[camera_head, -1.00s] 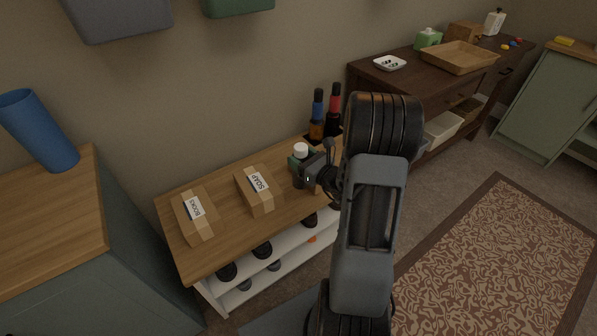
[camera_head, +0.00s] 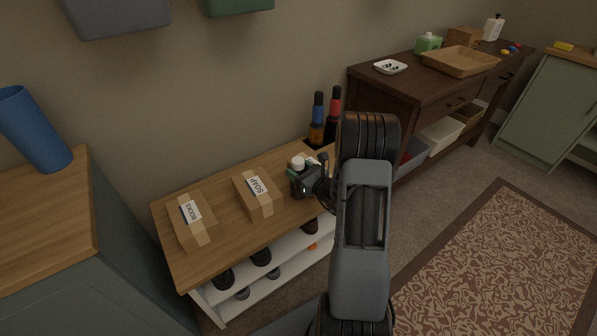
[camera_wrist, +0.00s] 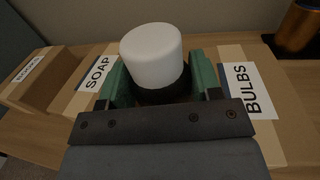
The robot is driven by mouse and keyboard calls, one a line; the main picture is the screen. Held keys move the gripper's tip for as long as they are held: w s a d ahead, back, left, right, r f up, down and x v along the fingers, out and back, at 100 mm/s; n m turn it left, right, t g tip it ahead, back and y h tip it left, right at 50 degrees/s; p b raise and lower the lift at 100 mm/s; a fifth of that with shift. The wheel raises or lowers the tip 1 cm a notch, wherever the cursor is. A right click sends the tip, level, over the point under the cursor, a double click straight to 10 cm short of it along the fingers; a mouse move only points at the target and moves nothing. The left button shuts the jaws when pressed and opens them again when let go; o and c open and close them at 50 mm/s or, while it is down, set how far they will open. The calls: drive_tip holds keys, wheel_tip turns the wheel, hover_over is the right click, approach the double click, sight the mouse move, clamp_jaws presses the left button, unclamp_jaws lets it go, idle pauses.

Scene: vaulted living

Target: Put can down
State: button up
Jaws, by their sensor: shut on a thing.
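The can (camera_wrist: 152,55) shows a white top and a dark lower part in the wrist view. My gripper (camera_wrist: 155,85) is shut on it, with a green finger on either side. In the head view the can's white top (camera_head: 298,162) and my gripper (camera_head: 303,176) are over the right part of the wooden bench top (camera_head: 225,227). The can looks upright. Its base is hidden by the gripper, so I cannot tell whether it touches the bench.
A SOAP box (camera_head: 258,195) stands left of the can, with another labelled box (camera_head: 192,222) further left. A BULBS box (camera_wrist: 235,75) is close on the right. Two bottles (camera_head: 317,120) stand at the back right. Bare wood shows in front of the boxes.

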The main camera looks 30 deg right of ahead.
drive_tip(key=o, duration=0.6)
drive_tip(key=shift+f, duration=0.2)
drive_tip(key=o, duration=0.5)
drive_tip(key=shift+r, duration=0.1)
